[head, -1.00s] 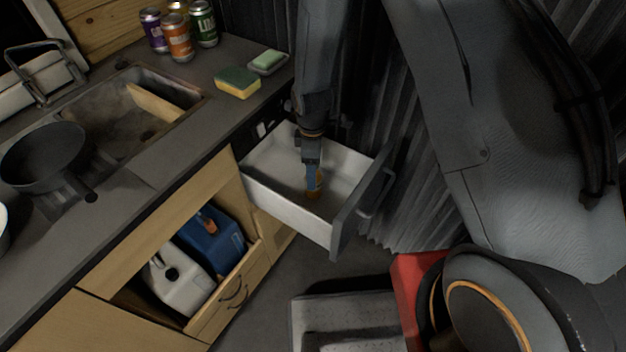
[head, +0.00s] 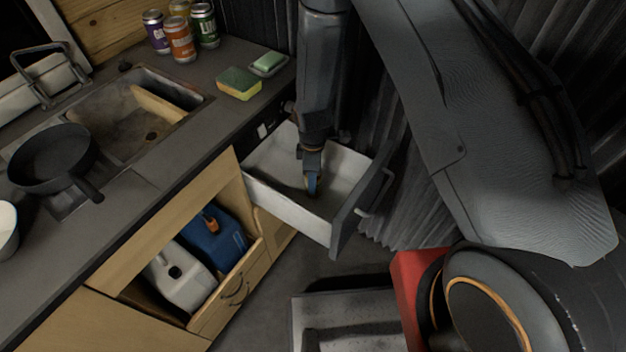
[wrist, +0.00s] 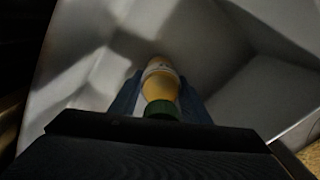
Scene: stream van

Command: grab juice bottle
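The juice bottle (wrist: 161,84), orange with a green cap, is inside the open white drawer (head: 283,200). In the wrist view it stands between the two blue fingers of my gripper (wrist: 160,92), cap towards the camera. The fingers press close on both sides with no clear gap, so my gripper looks shut on it. The lower part of the bottle is hidden.
The drawer's grey front (head: 361,200) and walls surround my gripper closely. Several cans (head: 180,40), a sponge (head: 239,83) and a pan (head: 52,158) are on the counter. A white jug (head: 181,278) and a blue container (head: 214,240) stand in the cupboard below.

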